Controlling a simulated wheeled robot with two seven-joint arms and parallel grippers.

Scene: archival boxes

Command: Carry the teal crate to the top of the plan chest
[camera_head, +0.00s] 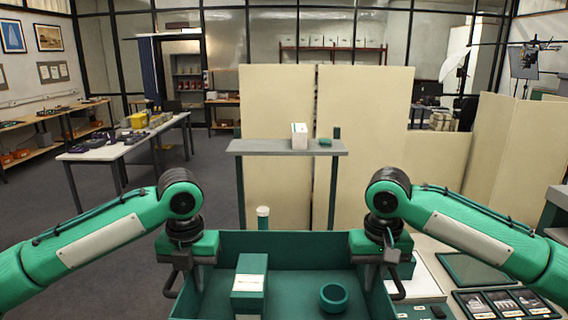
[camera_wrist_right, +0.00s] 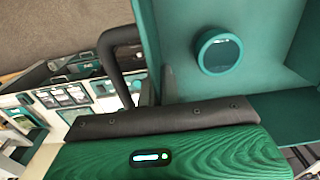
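The teal crate (camera_head: 285,243) is directly in front of me, open at the top, at the bottom of the head view. A teal box with a white label (camera_head: 249,283) and a round teal bowl (camera_head: 334,297) are inside it; the bowl also shows in the wrist view (camera_wrist_right: 219,52). My left gripper (camera_head: 188,278) is at the crate's left wall, my right gripper (camera_head: 383,276) at its right wall. Both appear shut on the crate's sides; fingertips are partly hidden. A dark loop (camera_wrist_right: 120,60) shows outside the wall. I cannot clearly identify the plan chest.
A light table (camera_head: 425,283) with framed pictures (camera_head: 503,303) lies to the right of the crate. A grey raised shelf (camera_head: 262,147) on green posts stands ahead, carrying a white box (camera_head: 299,136). Beige panels (camera_head: 365,110) stand behind it.

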